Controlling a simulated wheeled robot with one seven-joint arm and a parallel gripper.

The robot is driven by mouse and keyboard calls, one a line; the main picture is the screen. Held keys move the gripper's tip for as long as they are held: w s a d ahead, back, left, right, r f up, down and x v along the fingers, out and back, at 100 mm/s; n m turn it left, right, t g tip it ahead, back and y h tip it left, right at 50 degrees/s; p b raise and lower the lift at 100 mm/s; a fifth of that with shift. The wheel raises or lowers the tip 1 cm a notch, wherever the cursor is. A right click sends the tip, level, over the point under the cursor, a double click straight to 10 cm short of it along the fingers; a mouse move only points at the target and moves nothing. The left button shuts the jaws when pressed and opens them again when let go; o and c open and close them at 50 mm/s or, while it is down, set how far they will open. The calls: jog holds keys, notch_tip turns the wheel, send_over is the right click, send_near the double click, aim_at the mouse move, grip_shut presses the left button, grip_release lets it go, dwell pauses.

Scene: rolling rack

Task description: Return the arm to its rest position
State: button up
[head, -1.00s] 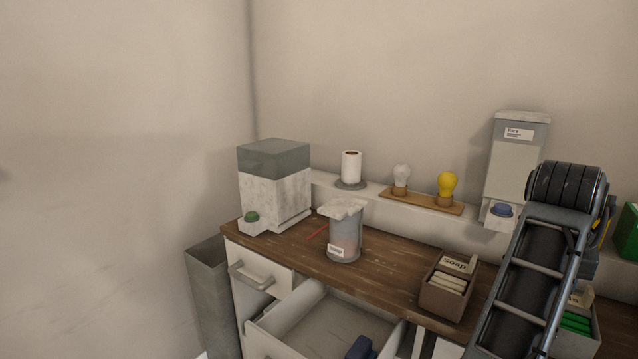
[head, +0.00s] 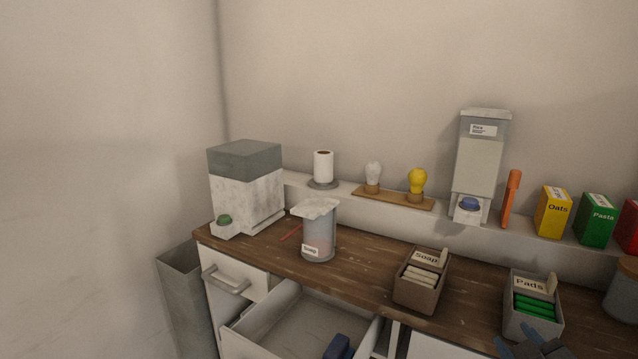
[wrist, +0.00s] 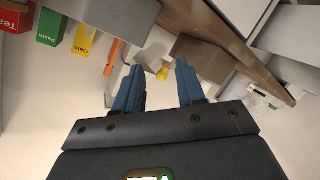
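My gripper (head: 533,347) shows only as blue fingertips at the bottom edge of the head view, just in front of the Pads box (head: 533,318). In the wrist view its two blue fingers (wrist: 158,88) stand apart with nothing held between them. The rest of my arm is out of the head view. The wrist view is turned upside down, with the counter edge (wrist: 235,45) crossing its upper right.
An open drawer (head: 262,335) sticks out below the wooden counter (head: 365,275). The Soap box (head: 421,285), a grey canister (head: 318,232) and a rice dispenser (head: 480,165) stand to the left of my gripper. Oats (head: 553,212) and Pasta (head: 596,220) boxes stand on the ledge behind.

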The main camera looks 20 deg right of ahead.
jog(key=s+a+f+n+t+y, duration=0.2)
jog(key=s+a+f+y, duration=0.2)
jog(key=s+a, duration=0.35)
jog(key=s+a+r+m+y, duration=0.1)
jog(key=s+a+r+y, duration=0.1)
jog(key=s+a, duration=0.5)
jog(key=s+a+r+m+t+y, duration=0.1)
jog(key=s+a+r+y, duration=0.1)
jog(key=s+a, duration=0.6)
jog(key=s, duration=0.3)
jog(key=shift+r+m+y, duration=0.15)
jog(key=shift+m+y, duration=0.15)
